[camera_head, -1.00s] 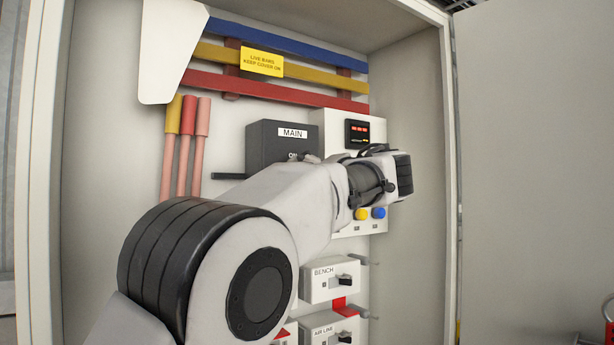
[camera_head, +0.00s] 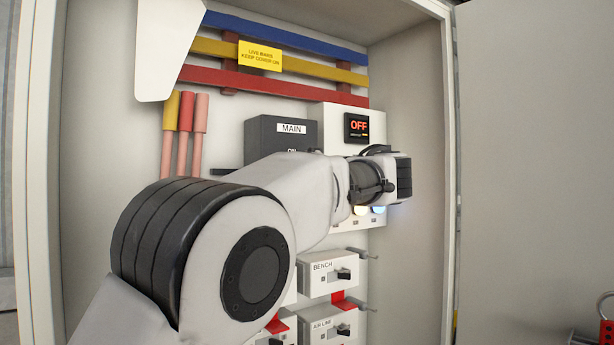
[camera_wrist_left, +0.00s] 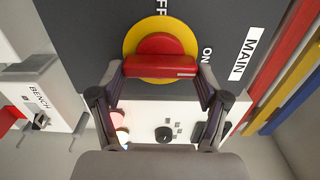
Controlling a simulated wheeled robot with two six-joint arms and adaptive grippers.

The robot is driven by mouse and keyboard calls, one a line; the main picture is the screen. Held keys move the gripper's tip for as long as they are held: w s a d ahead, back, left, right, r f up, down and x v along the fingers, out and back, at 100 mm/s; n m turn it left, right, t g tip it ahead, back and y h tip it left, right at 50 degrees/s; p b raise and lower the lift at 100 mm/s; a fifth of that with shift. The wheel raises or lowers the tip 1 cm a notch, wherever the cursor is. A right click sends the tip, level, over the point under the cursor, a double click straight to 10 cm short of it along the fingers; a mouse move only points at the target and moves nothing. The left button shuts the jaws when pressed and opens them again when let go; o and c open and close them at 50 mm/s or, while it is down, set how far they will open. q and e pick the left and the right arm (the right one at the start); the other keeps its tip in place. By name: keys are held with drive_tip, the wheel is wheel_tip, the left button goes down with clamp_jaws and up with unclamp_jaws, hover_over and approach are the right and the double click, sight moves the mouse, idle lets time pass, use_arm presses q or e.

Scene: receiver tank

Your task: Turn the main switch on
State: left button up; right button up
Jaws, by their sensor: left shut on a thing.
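The main switch box (camera_head: 262,135) is dark grey with a MAIN label, partly covered by my left arm in the head view. In the left wrist view its rotary switch shows a yellow disc (camera_wrist_left: 133,40) and a red handle (camera_wrist_left: 160,67). My left gripper (camera_wrist_left: 160,72) is shut on the red handle, one finger at each end of the bar. The ON mark (camera_wrist_left: 207,55) is near the handle's right end, and a partly cut OFF mark (camera_wrist_left: 161,6) is above the disc. The gripper is hidden in the head view. My right gripper is not in view.
A white panel with a display (camera_head: 358,127) reading OFF is right of the switch, with lit lamps below. BENCH (camera_head: 325,275) and AIR LINE (camera_head: 328,328) switches are lower. Coloured bars (camera_head: 275,87) run above. The cabinet's side wall (camera_head: 418,120) bounds the right.

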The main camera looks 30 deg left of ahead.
use_arm(q)
drive_tip(key=shift+r, duration=0.2)
drive_tip(key=o, duration=1.2)
drive_tip(key=shift+a, duration=0.1)
drive_tip(key=shift+c, duration=0.2)
drive_tip(key=shift+a+f, duration=0.1)
drive_tip(key=shift+f, duration=0.05)
drive_tip(key=v, duration=1.1)
drive_tip(key=shift+s+d, duration=0.15)
drive_tip(key=shift+d, duration=0.2)
drive_tip(key=shift+f, duration=0.15)
